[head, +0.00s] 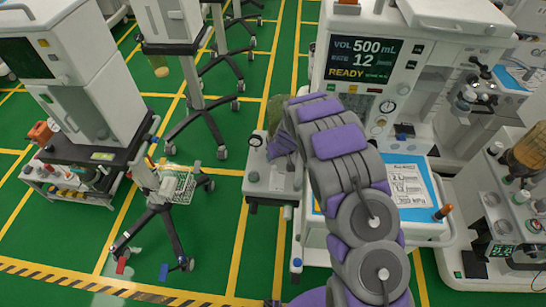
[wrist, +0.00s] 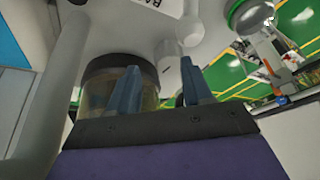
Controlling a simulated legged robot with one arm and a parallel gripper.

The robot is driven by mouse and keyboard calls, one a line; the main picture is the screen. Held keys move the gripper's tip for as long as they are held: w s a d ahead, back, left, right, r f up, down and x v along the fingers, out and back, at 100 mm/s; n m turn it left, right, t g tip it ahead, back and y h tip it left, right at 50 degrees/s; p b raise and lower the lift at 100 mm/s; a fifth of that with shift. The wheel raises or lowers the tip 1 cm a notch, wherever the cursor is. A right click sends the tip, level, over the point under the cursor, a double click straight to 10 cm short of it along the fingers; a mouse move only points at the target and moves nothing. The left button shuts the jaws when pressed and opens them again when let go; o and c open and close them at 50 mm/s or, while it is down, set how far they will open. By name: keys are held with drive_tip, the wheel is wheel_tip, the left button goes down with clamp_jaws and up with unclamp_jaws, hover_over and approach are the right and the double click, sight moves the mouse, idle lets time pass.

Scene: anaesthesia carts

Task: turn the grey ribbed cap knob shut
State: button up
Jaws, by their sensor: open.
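My gripper (head: 284,144) is at a small white unit (head: 262,188) left of the large anaesthesia machine in the head view. In the wrist view its two blue-grey fingers stand apart, with the gripper (wrist: 159,70) open and nothing clearly held between them. A small grey round knob (head: 253,177) shows on the unit's top, left of my gripper; I cannot make out whether it is ribbed. In the wrist view a clear yellowish canister (wrist: 100,88) with a dark rim is behind the left finger. A dark part behind the right finger is mostly hidden.
A gauge (head: 255,140) sits on the unit's far side. The large machine with a display (head: 357,62) and blue-edged tray (head: 432,203) is close on the right. A wheeled stand with a wire basket (head: 178,186) is on the left. Green floor is clear between them.

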drive_tip(key=shift+w+f, duration=0.1)
drive_tip(key=shift+f, duration=0.5)
drive_tip(key=shift+a+f, duration=0.15)
drive_tip(key=shift+f, duration=0.15)
drive_tip(key=shift+s+a+f, duration=0.1)
drive_tip(key=shift+s+a, duration=0.15)
drive_tip(key=shift+a, duration=0.1)
drive_tip(key=shift+w+a+f, duration=0.6)
drive_tip(key=shift+a+f, duration=0.2)
drive_tip(key=shift+f, duration=0.15)
drive_tip(key=shift+w+a, duration=0.2)
drive_tip(key=shift+s+a+r, duration=0.1)
drive_tip(key=shift+r, duration=0.2)
drive_tip(key=shift+d+r, duration=0.1)
drive_tip(key=shift+d, duration=0.65)
drive_tip(key=shift+c, duration=2)
drive_tip(key=shift+s+a, duration=0.1)
drive_tip(key=shift+a, duration=0.15)
drive_tip(key=c, duration=0.4)
drive_tip(key=shift+o, duration=0.2)
drive_tip(key=shift+d, duration=0.1)
